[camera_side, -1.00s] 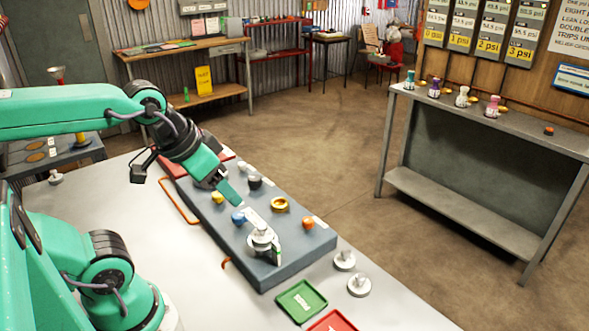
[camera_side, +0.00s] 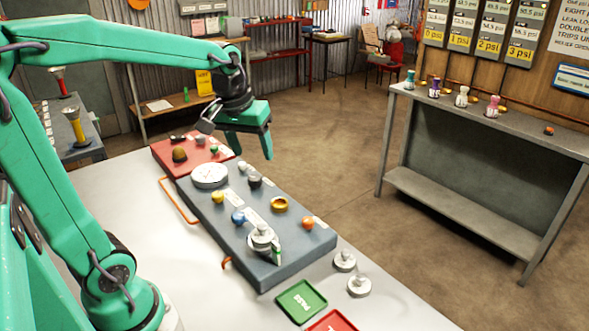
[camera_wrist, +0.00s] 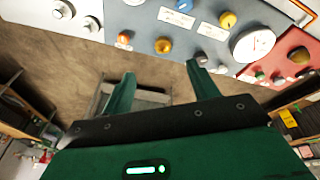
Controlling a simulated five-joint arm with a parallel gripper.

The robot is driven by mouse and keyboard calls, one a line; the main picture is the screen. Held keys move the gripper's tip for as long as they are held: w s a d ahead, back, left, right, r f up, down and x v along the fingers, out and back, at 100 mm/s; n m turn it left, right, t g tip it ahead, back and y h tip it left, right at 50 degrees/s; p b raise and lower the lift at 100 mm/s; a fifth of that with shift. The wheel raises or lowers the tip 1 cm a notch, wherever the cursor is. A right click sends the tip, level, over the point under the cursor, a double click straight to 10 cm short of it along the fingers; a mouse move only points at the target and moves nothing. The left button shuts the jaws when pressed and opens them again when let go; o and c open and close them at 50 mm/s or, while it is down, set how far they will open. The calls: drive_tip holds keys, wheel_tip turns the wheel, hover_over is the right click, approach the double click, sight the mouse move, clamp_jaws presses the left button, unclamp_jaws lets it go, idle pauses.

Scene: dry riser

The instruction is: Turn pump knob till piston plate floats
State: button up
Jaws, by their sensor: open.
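A grey-blue panel (camera_side: 225,222) on the table carries several knobs and a white round dial (camera_side: 210,176). The knobs include a yellow one (camera_side: 217,197), a blue one (camera_side: 238,217), a black one (camera_side: 255,181), a gold one (camera_side: 279,204) and an orange one (camera_side: 307,223). Their labels are too small to read, so I cannot tell which is the pump knob. A stacked silver fitting (camera_side: 262,240) with a green-marked part sits near the panel's front end; I cannot tell whether it is the piston plate. My gripper (camera_wrist: 160,72) is open and empty, above and apart from the panel.
A red panel (camera_side: 168,158) with smaller knobs adjoins the far end. Two silver discs (camera_side: 344,261), a green tray (camera_side: 302,300) and a red tray (camera_side: 333,322) lie near the front. An orange handle (camera_side: 178,204) runs along the panel's left side.

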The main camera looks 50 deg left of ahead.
drive_tip(key=w+a+f+n+g, duration=0.2)
drive_tip(key=w+a+f+n, duration=0.2)
drive_tip(key=w+a, duration=0.25)
drive_tip(key=n+g, duration=0.1)
drive_tip(key=n, duration=0.2)
hover_over(255, 177)
drive_tip(key=shift+h, duration=0.3)
wheel_tip(255, 177, down, 7)
drive_tip(key=shift+f, duration=3.9)
drive_tip(key=c, duration=1)
